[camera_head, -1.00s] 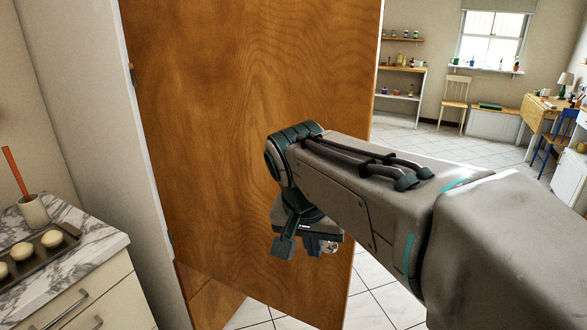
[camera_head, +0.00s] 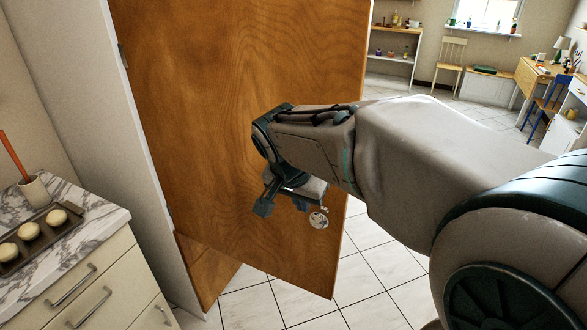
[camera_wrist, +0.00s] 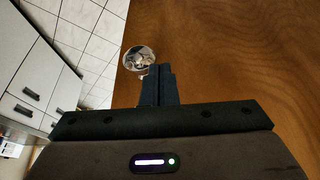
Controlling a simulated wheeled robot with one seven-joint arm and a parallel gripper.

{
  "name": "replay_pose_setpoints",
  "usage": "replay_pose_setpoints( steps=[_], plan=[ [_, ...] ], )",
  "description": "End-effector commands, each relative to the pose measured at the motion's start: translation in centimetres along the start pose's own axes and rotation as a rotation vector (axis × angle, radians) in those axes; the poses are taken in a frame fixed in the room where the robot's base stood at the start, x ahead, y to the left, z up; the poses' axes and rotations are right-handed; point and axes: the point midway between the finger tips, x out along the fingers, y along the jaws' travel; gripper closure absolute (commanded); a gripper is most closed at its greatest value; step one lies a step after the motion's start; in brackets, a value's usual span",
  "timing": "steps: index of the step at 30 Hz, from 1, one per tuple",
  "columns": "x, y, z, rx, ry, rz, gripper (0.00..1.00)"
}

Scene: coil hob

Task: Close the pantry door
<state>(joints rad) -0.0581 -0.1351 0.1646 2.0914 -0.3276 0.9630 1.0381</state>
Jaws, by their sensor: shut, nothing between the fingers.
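The pantry door (camera_head: 220,120) is a tall brown wood-grain panel standing open, with a hinge on its left edge by the pale wall. It fills the right side of the wrist view (camera_wrist: 240,70). A round shiny knob (camera_head: 319,219) sits near its free right edge; it also shows in the wrist view (camera_wrist: 139,59). My gripper (camera_head: 302,204) is in front of the door, just left of the knob in the head view. In the wrist view its fingers (camera_wrist: 160,85) are shut and empty, close beside the knob. I cannot tell whether they touch the door.
A marble counter (camera_head: 95,215) with a tray of buns (camera_head: 30,231) and drawers stands at the left. Tiled floor (camera_head: 375,275) is open right of the door. Shelves, a chair (camera_head: 449,65) and a desk are far back.

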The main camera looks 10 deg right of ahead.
Motion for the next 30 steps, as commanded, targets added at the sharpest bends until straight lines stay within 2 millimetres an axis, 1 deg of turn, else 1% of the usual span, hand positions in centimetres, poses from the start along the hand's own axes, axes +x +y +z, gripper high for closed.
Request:
replay_pose_setpoints(
  steps=[1,3,7,12,23,26,30],
  plan=[
    [-0.1,0.0,-1.2,0.003,0.0,0.001,1.0],
    [0.3,0.0,-2.1,0.003,0.001,0.0,1.0],
    [0.8,0.0,-3.2,0.001,0.001,0.0,1.0],
    [1.0,-0.1,-3.6,0.0,0.002,-0.002,1.0],
    [1.1,-0.1,-3.7,-0.003,0.002,-0.003,1.0],
    [1.1,-0.2,-4.0,-0.014,0.002,-0.007,1.0],
    [1.5,-0.7,-5.0,-0.048,0.001,-0.02,1.0]
  ],
)
